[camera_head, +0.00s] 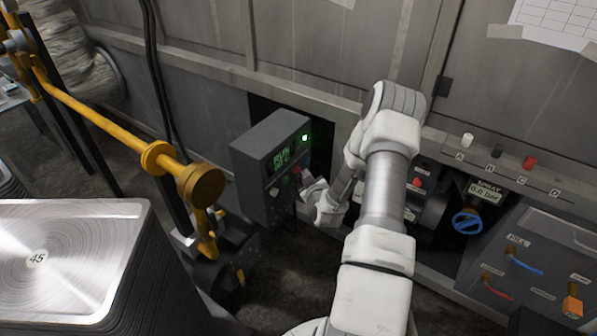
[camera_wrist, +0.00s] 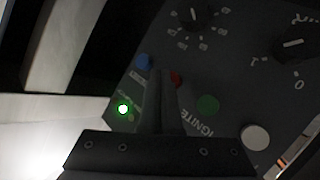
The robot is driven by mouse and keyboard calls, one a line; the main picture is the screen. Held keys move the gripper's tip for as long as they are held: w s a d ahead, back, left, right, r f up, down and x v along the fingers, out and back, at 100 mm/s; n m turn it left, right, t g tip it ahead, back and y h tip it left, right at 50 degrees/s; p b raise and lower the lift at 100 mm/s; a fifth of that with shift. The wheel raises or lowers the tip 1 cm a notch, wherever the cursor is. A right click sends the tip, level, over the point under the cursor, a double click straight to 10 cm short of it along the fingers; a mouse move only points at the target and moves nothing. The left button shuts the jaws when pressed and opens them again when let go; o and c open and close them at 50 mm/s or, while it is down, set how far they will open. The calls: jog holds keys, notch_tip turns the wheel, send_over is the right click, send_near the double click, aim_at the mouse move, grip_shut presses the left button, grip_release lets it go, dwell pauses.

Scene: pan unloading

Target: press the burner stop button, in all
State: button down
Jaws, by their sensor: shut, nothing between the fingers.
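The grey burner control box (camera_head: 262,150) stands left of my arm in the head view, with a lit green display and a lit green lamp (camera_head: 305,138). In the wrist view its dark panel (camera_wrist: 225,75) shows a red button (camera_wrist: 176,80), probably the stop button, though its label is hidden. My gripper (camera_wrist: 165,74) is shut and empty, its fingertips over or right beside the red button and partly covering it. I cannot tell whether they touch it. In the head view my gripper (camera_head: 302,182) is at the panel's right side.
A green button (camera_wrist: 207,104) marked IGNITE, a blue button (camera_wrist: 143,62), a white button (camera_wrist: 256,138) and black knobs (camera_wrist: 195,16) are close by. A yellow pipe (camera_head: 105,125) and a stack of metal pans (camera_head: 70,255) are at left. A blue valve wheel (camera_head: 467,222) is at right.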

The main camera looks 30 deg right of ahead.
jog(key=shift+w+a, duration=0.3)
jog(key=shift+w, duration=0.4)
dwell(0.9)
jog(key=shift+s, duration=0.1)
jog(key=shift+s+d+b, duration=0.35)
jog(key=shift+s, duration=0.45)
jog(key=s, duration=0.1)
jog(key=s+d, duration=0.1)
jog(key=s, duration=0.1)
jog(key=s+d, duration=0.1)
jog(key=shift+s, duration=0.35)
dwell(0.6)
